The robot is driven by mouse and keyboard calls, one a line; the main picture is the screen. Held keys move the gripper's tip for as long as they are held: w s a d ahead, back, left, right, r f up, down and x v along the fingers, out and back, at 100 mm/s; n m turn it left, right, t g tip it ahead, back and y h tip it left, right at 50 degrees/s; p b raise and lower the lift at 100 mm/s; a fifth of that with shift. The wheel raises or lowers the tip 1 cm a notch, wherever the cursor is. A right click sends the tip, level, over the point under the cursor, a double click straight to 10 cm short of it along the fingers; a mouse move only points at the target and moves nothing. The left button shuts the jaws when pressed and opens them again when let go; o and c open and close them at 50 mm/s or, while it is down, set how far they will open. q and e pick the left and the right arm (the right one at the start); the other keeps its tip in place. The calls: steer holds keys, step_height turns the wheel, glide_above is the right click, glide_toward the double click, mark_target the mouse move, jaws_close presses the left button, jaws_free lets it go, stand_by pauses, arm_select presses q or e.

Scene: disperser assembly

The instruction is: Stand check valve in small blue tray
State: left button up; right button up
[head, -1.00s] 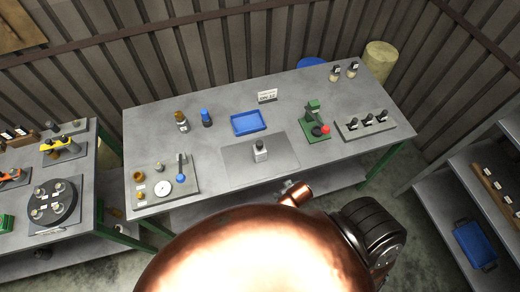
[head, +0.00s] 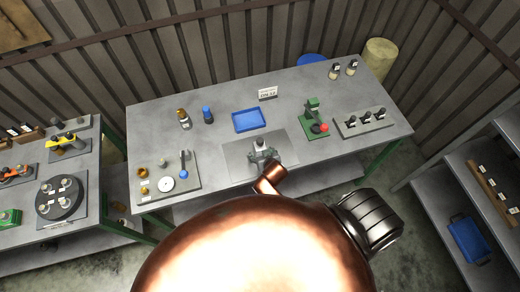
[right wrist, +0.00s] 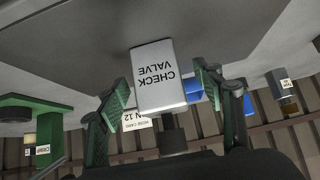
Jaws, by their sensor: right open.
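The check valve (right wrist: 157,80) is a grey block labelled CHECK VALVE with a dark narrow neck. In the head view the check valve (head: 260,143) stands on the grey mat at the bench's front middle, partly hidden by my right gripper. My right gripper (head: 265,155) is around it. In the right wrist view the open fingers of the right gripper (right wrist: 167,88) are on either side of the valve; a gap shows at the right finger. The small blue tray (head: 248,120) lies empty just behind the mat. My left gripper is not in view.
A sign card (head: 268,93) stands behind the tray. A green press (head: 314,115) with a red part and a rack (head: 364,122) are to the right. A parts board (head: 190,184) lies at front left.

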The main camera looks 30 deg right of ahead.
steer(key=shift+d+x, duration=0.2)
steer(key=shift+x, duration=1.7)
steer(key=shift+r, duration=0.1)
steer(key=shift+c, duration=0.3)
steer(key=c, duration=1.6)
steer(key=shift+w+r, duration=0.1)
jaws_close()
